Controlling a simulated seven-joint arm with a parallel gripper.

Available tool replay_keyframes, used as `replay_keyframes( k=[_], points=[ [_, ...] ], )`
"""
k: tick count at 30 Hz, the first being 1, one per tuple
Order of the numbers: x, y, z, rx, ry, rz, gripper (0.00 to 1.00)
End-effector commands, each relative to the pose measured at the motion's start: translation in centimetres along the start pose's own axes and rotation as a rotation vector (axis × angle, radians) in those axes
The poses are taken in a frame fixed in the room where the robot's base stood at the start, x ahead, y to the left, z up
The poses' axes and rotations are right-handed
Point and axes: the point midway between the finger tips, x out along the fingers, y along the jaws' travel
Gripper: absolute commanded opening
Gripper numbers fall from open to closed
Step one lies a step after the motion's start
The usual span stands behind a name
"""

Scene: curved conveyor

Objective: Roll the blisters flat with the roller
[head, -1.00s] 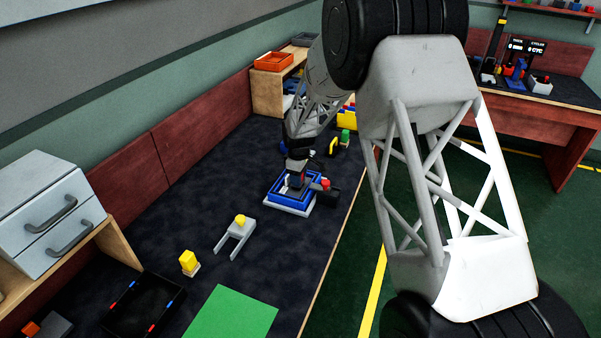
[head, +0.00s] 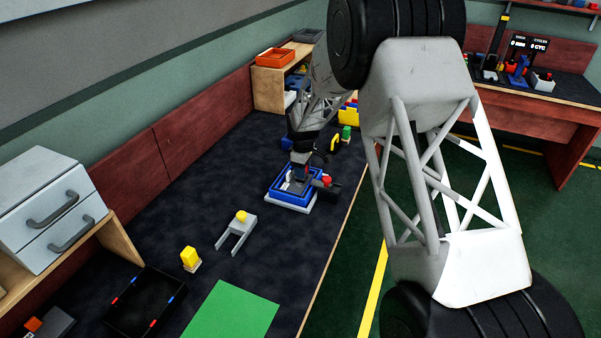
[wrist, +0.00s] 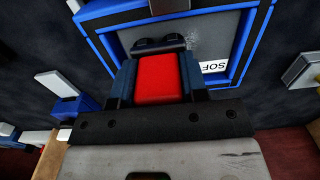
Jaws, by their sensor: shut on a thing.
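My gripper (wrist: 157,78) is shut on the red handle (wrist: 157,80) of the roller, between its two dark blue fingers. The black roller end (wrist: 160,45) points into the blue-framed tray (wrist: 252,45), over its grey surface. I cannot tell whether the roller touches that surface. A pale speckled patch shows just beyond the roller; no separate blisters can be made out. A white label with letters "SOF" lies at the right inside the frame. In the head view the blue tray (head: 288,203) stands on the dark bench, with my gripper (head: 300,168) above it.
A red-topped black object (head: 328,182) stands right by the tray. Bench space left of the tray is clear.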

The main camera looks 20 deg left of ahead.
Motion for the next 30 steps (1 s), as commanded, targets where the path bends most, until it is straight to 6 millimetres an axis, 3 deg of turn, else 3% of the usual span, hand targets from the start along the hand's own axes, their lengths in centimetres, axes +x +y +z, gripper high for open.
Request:
replay_keyframes(
  k=[2,18,30],
  points=[
    [-2.2,0.0,-0.1,-0.001,0.004,0.006,0.18],
    [-6.7,-0.1,-0.1,-0.001,0.002,0.003,0.18],
    [-8.0,-0.1,-0.1,-0.001,0.002,0.002,0.18]
  ],
)
